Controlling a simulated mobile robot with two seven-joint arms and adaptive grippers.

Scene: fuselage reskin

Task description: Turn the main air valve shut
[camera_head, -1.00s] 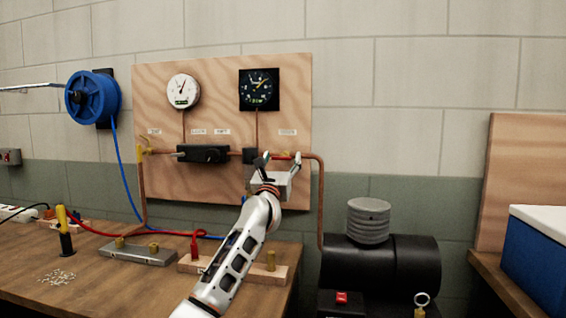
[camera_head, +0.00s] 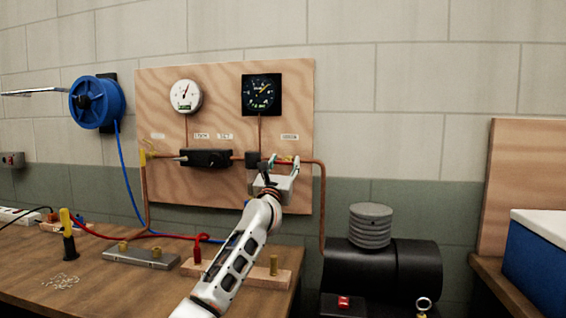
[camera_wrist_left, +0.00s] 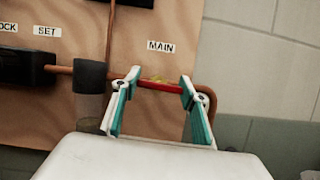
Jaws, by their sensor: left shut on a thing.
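The main air valve's red lever handle (camera_wrist_left: 160,86) lies roughly level across the copper pipe below the MAIN label (camera_wrist_left: 161,47). A bit of brass shows just above the handle. My left gripper (camera_wrist_left: 160,84) is shut on the red handle, one teal-lined finger at each end of it. In the head view my left gripper (camera_head: 284,161) is at the right part of the plywood board (camera_head: 220,110), in front of the pipe. The fingers and wrist hide most of the valve there. My right gripper is not in view.
A white gauge (camera_head: 186,96) and a black gauge (camera_head: 262,94) sit above the pipe. A black block (camera_head: 206,158) is left of the valve. A blue hose reel (camera_head: 97,102) hangs at left. A black compressor tank (camera_head: 380,272) stands below right. The bench (camera_head: 90,300) holds fixtures and red cable.

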